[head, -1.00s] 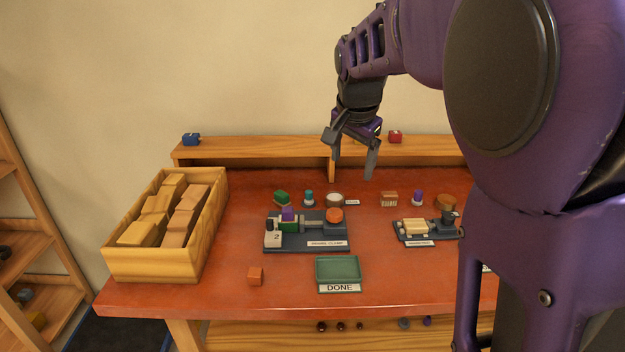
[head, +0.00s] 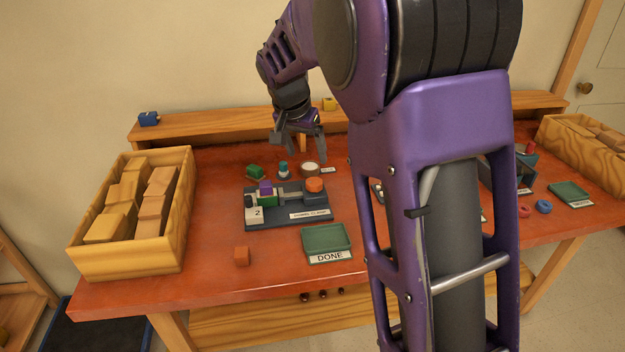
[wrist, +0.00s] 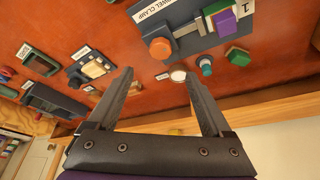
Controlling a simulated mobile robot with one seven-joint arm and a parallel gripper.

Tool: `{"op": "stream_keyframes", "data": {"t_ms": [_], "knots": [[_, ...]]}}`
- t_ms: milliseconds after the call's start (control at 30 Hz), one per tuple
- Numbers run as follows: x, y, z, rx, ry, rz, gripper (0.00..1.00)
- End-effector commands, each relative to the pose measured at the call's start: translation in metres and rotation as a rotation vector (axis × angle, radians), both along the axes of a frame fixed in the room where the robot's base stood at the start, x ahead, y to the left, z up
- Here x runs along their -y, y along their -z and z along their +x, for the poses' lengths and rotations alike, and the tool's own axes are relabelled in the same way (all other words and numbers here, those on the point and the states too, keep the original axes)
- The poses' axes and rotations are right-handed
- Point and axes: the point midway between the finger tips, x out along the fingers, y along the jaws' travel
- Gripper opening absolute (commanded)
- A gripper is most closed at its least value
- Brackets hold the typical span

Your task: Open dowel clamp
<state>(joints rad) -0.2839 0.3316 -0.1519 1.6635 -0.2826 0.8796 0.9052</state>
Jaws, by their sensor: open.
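The dowel clamp (head: 287,213) is a dark base with a label on the red bench, left of centre in the head view. My gripper (head: 303,158) is open and empty, above the bench behind the clamp. In the wrist view its fingers (wrist: 158,85) are spread wide and apart from the clamp.
A wooden crate of blocks (head: 82,262) stands at left. A round white-topped item (head: 310,168) and a teal peg (head: 283,169) stand behind the clamp. My arm hides the bench's middle.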

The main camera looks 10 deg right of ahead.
Motion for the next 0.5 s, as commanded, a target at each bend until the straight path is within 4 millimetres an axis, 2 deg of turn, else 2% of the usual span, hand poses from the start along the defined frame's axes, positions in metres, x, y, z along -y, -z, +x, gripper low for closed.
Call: {"op": "stream_keyframes", "data": {"t_ms": [33, 300, 500], "knots": [[0.003, 0.013, 0.003, -0.003, 0.002, -0.001, 0.84], [0.016, 0.067, 0.022, -0.003, 0.002, -0.001, 0.84], [0.022, 0.094, 0.032, -0.001, 0.001, 0.0, 0.84]]}}
